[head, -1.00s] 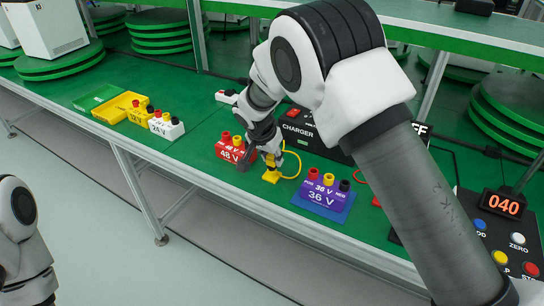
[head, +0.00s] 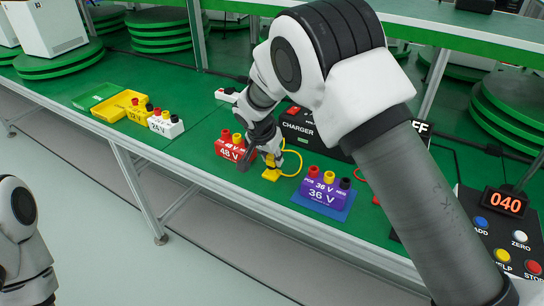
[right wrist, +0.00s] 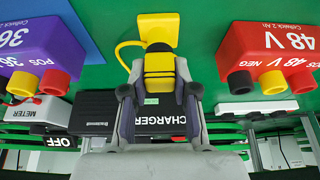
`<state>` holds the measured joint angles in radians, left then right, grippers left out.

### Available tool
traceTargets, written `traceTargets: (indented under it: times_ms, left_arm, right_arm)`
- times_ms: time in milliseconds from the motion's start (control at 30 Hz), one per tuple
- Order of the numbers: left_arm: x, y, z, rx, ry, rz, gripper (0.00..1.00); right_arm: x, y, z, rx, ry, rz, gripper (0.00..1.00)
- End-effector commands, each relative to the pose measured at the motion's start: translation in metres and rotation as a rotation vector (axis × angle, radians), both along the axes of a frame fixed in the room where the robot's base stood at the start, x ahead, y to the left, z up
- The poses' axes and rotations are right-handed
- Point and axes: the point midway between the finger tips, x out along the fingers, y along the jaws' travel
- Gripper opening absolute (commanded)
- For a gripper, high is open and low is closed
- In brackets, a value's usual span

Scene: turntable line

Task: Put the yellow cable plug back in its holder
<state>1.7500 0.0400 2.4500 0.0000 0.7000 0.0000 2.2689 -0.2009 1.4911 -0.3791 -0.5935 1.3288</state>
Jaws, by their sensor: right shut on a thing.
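The yellow cable plug (right wrist: 158,66), with a dark band across it, is between the fingers of my right gripper (right wrist: 158,92). The gripper is shut on it. The yellow holder (head: 271,174) sits on the green table between the red 48 V block and the purple 36 V block. In the right wrist view the holder (right wrist: 158,28) is right beyond the plug. I cannot tell whether the plug is seated in it or only close to it. In the head view my right gripper (head: 261,156) is over the holder and partly hides the plug. My left gripper is out of view.
The red 48 V block (head: 233,148) and purple 36 V block (head: 324,190) stand close on either side. The black charger (head: 310,130) is behind, and a yellow cable (head: 297,164) loops beside the holder. A control panel (head: 500,235) is at right.

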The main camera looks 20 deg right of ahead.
Motion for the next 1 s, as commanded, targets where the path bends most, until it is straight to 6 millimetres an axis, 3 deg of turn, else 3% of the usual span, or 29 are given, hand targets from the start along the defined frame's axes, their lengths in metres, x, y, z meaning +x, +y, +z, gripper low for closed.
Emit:
traceTargets:
  times_ms: [467, 500, 567, 1000]
  left_arm:
    - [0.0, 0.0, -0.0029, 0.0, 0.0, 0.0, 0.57]
    - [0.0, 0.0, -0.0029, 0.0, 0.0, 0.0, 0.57]
    - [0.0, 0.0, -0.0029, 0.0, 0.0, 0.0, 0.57]
    - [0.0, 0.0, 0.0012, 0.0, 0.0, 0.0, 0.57]
  right_arm:
    - [0.0, 0.0, -0.0009, 0.0, 0.0, 0.0, 0.01]
    - [0.0, 0.0, -0.0009, 0.0, 0.0, 0.0, 0.39]
    - [0.0, 0.0, -0.0009, 0.0, 0.0, 0.0, 0.58]
    - [0.0, 0.0, 0.0046, 0.0, 0.0, 0.0, 0.58]
